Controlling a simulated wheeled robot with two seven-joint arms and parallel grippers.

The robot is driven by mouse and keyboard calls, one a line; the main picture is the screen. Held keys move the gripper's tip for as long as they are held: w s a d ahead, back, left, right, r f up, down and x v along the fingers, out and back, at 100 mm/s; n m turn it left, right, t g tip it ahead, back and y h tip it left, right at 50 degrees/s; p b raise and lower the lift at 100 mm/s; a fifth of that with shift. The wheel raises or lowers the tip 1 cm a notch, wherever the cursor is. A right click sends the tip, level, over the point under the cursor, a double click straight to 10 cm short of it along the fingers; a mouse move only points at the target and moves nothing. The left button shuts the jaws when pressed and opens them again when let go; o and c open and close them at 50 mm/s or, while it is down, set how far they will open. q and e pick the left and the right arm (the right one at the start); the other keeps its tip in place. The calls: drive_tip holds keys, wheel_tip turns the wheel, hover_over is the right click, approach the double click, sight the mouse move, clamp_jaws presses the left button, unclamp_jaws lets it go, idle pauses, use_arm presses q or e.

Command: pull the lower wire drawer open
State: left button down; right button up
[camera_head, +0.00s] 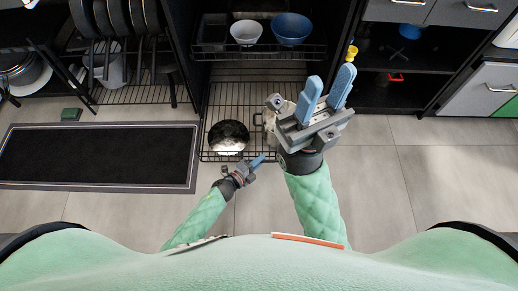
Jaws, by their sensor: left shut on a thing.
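The lower wire drawer (222,97) is a black wire basket in the middle of the view. It stands out from the cabinet over the floor, with a dark round pot (229,133) near its front. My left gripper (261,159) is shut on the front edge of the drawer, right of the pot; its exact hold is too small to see. My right gripper (331,78) is raised to the right of the drawer, its two blue fingers apart and empty. The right gripper hides part of the drawer's right side.
An upper wire shelf (260,53) holds a white bowl (246,32) and a blue bowl (291,28). A dark mat (95,155) lies on the floor at left. Pans (118,16) hang at upper left. Tiled floor (385,185) is clear at right.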

use_arm(q)
drive_tip(key=shift+s, duration=0.7)
drive_tip(key=shift+a, duration=0.1)
drive_tip(key=c, duration=1.5)
unclamp_jaws()
drive_tip(key=p+v, duration=0.1)
drive_tip(key=v, duration=0.6)
drive_tip(key=shift+s+a+p, duration=0.2)
drive_tip(key=shift+s+p, duration=0.1)
drive_tip(key=shift+p, duration=0.05)
